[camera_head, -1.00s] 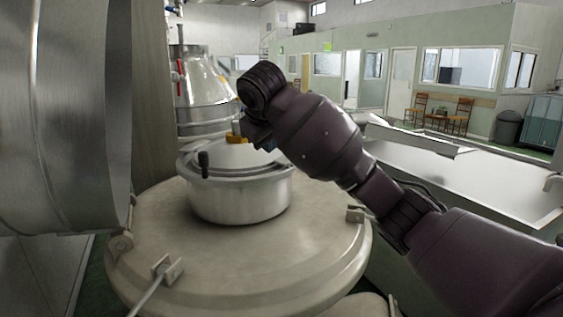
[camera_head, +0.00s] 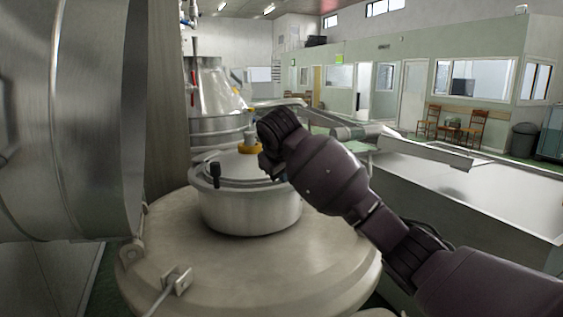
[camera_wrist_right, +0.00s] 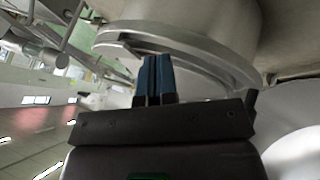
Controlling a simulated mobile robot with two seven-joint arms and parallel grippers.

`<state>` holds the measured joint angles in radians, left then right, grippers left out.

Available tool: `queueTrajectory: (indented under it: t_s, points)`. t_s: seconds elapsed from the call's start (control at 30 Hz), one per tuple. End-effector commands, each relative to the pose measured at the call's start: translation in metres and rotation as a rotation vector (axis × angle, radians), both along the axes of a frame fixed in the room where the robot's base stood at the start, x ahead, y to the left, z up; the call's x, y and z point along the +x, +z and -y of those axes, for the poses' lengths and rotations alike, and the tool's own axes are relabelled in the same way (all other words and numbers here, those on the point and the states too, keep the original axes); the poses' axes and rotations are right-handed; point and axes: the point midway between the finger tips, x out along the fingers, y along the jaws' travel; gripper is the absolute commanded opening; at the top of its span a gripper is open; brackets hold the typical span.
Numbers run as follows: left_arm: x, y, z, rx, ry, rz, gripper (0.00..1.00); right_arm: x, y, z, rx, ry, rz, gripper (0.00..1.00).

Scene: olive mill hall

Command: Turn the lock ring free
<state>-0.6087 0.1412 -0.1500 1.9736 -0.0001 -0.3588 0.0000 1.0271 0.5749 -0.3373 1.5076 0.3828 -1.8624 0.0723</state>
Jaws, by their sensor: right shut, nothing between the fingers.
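The lock ring (camera_head: 240,184) looks like the grey metal band around the rim of a round steel vessel (camera_head: 250,212). A black upright knob (camera_head: 214,174) stands on its left side. A yellow fitting (camera_head: 248,149) sits at the middle of the lid. My right gripper (camera_wrist_right: 154,77) is shut and empty; in the right wrist view its blue fingers point at the curved metal rim (camera_wrist_right: 205,55), and I cannot tell whether they touch it. In the head view my right wrist hides the fingers and the vessel's right rim. My left gripper is not in view.
The vessel stands on a wide beige round lid (camera_head: 190,255) with a clamp (camera_head: 177,281) at its front. A large steel drum (camera_head: 75,120) closes off the left side. A long metal trough (camera_head: 465,185) lies to the right. Chairs (camera_head: 470,128) stand far back.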

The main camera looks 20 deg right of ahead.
Motion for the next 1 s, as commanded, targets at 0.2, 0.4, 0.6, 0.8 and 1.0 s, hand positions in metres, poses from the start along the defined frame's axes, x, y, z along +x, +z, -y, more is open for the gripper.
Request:
queueTrajectory:
  t_s: [0.2, 0.4, 0.6, 0.8, 1.0]
  points:
    - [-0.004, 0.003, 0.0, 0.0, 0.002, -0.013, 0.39, 0.018, -0.018, 0.018, -0.001, -0.002, -0.001, 0.0]
    - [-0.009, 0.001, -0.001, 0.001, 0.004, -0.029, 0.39, 0.027, -0.019, 0.036, 0.0, 0.0, -0.002, 0.0]
    - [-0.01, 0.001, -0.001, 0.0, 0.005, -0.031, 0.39, 0.03, -0.019, 0.042, 0.0, 0.001, -0.001, 0.0]
    - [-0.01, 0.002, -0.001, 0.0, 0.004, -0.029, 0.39, 0.03, -0.019, 0.043, 0.0, 0.001, -0.001, 0.0]
    - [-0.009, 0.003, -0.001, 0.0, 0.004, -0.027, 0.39, 0.03, -0.019, 0.044, 0.0, 0.007, 0.0, 0.0]
